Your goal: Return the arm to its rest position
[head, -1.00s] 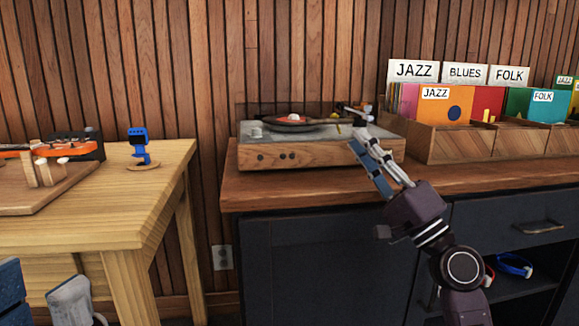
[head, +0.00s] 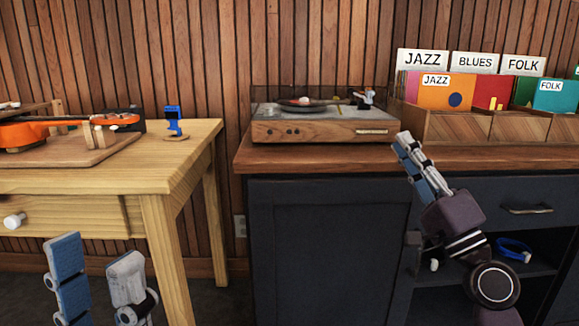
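My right gripper (head: 412,158) is raised in front of the dark cabinet's countertop, just right of and below the record player (head: 325,125). Its fingers lie close side by side and point up and left. I see nothing held, but the gap between the tips is hard to judge. My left gripper (head: 95,262) is at the lower left, in front of the wooden table. Its two fingers point up with a wide gap between them and nothing in it.
The wooden table (head: 190,150) holds an orange ukulele (head: 60,124) on a wooden stand and a blue clip-on device (head: 173,122). Record crates (head: 458,126) stand on the countertop (head: 290,156) at right. A blue coil (head: 514,250) lies on the open shelf below.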

